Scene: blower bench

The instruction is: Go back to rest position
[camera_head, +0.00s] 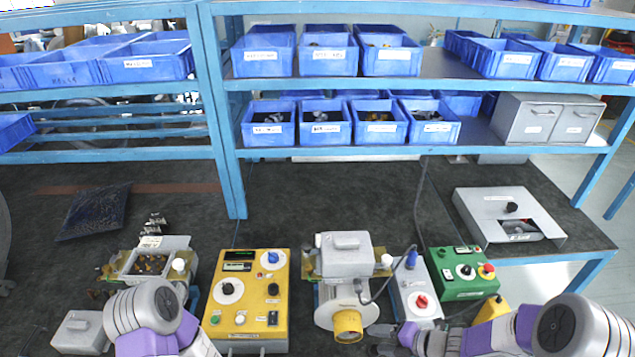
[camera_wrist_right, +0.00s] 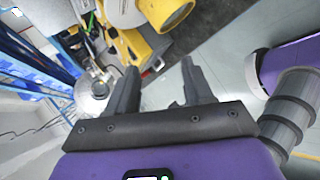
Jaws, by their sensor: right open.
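My right gripper (camera_head: 385,340) is low in the head view, just right of the blower's yellow nozzle (camera_head: 348,326) and in front of the white box with a red knob (camera_head: 414,303). In the right wrist view its two dark fingers (camera_wrist_right: 158,90) stand apart, with nothing between them. The yellow nozzle also shows at the top of that view (camera_wrist_right: 170,14), beyond the fingertips. My left arm (camera_head: 150,315) comes in at the lower left, in front of an open unit (camera_head: 150,263). Its gripper does not show.
A yellow control box (camera_head: 247,300) stands between the arms. A green box (camera_head: 461,273) stands right of the blower (camera_head: 344,255). A grey case (camera_head: 508,215) lies at the right. Shelves (camera_head: 400,84) with blue bins rise behind. The dark bench (camera_head: 310,195) is bare in the middle.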

